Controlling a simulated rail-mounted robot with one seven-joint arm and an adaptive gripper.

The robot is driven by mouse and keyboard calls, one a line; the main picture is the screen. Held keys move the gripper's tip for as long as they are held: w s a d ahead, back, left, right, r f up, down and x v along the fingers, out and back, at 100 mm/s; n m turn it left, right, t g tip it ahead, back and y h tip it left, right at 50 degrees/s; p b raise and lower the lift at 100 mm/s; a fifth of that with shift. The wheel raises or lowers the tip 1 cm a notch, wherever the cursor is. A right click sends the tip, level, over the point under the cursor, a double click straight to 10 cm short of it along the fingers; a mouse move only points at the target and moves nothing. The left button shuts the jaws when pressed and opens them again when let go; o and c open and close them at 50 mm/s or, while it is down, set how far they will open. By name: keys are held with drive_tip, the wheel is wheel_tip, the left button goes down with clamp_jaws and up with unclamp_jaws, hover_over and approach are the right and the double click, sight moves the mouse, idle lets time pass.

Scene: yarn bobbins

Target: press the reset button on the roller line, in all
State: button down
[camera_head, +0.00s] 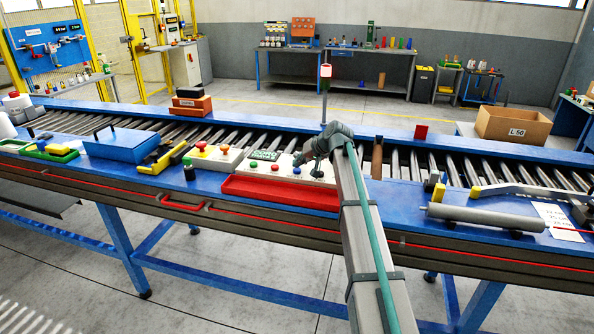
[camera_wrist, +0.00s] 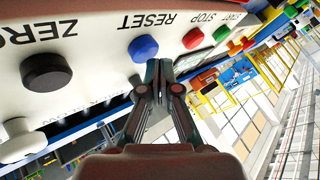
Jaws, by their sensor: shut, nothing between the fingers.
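A pale control panel (camera_head: 270,170) stands on the blue roller line (camera_head: 225,184). The wrist view shows it upside down, with the labels ZERO, RESET, STOP and START. The blue button (camera_wrist: 143,48) is beside the word RESET, between a black button (camera_wrist: 46,72) and a red button (camera_wrist: 193,38); a green button (camera_wrist: 222,32) is beyond the red one. My gripper (camera_wrist: 159,66) is shut and empty, its tips close to the blue button, slightly to its lower right. I cannot tell whether they touch it. In the head view my arm hides part of the panel.
A second button box (camera_head: 222,163) and a blue lidded box (camera_head: 121,146) stand to the left. A grey roller (camera_head: 485,217) lies to the right. A cardboard box (camera_head: 513,126) stands behind the line.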

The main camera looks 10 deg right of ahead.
sight(299, 169)
drive_tip(key=shift+f+b, duration=0.3)
drive_tip(key=shift+f, duration=0.25)
idle(0.5)
drive_tip(key=shift+r, duration=0.1)
idle(0.3)
drive_tip(key=shift+r+p, duration=0.35)
drive_tip(key=shift+r, duration=0.5)
drive_tip(key=shift+r+p, duration=1)
drive_tip(key=shift+r, duration=1.55)
drive_tip(key=shift+f, duration=0.1)
